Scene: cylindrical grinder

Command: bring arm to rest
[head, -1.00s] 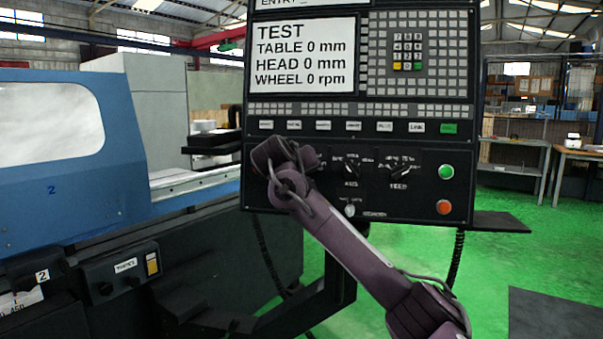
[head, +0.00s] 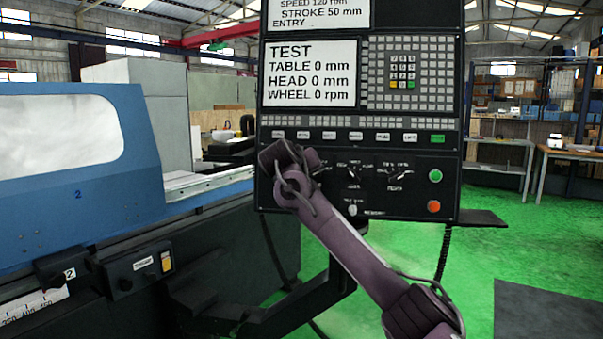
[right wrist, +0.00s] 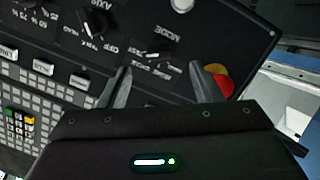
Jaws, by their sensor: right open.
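My right arm (head: 365,255) comes in from the lower right in the head view. Its wrist end (head: 287,172) is in front of the lower left of the control panel (head: 330,203), and its fingers are hidden there. In the right wrist view my right gripper (right wrist: 162,88) is open and empty, its two fingers apart. The panel face is behind the fingers, with a mode knob (right wrist: 152,56) beyond the gap between them and a red and yellow button (right wrist: 220,82) by the right finger. I cannot tell whether anything touches. My left gripper is in neither view.
The blue grinder (head: 75,190) fills the left. The panel's screen (head: 310,73) reads table 0, head 0, wheel 0 rpm. A small shelf (head: 482,218) juts from the panel's right. Green floor (head: 545,222) is open at right, with a dark mat (head: 545,310). A workbench (head: 572,155) stands behind.

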